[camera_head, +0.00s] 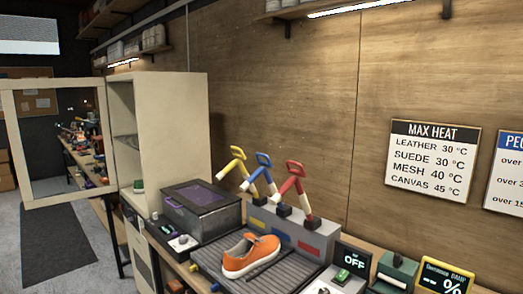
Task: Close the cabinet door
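The beige cabinet (172,130) stands at the left end of the workbench against the wooden wall. Its door (70,194), a beige frame around a clear pane, is swung wide open to the left of the cabinet. Shelves and objects behind show through the pane. The cabinet's front opening is uncovered, and part of an inner shelf shows. Most of the inside is hidden by the viewing angle. Neither of my grippers is in view.
The bench holds a dark lidded box (203,208), an orange sneaker (250,256) on a grey ridged mat, and blue, yellow and red handled tools (262,180) in a grey holder. Small displays stand at right. A dark floor mat (60,245) lies below the door.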

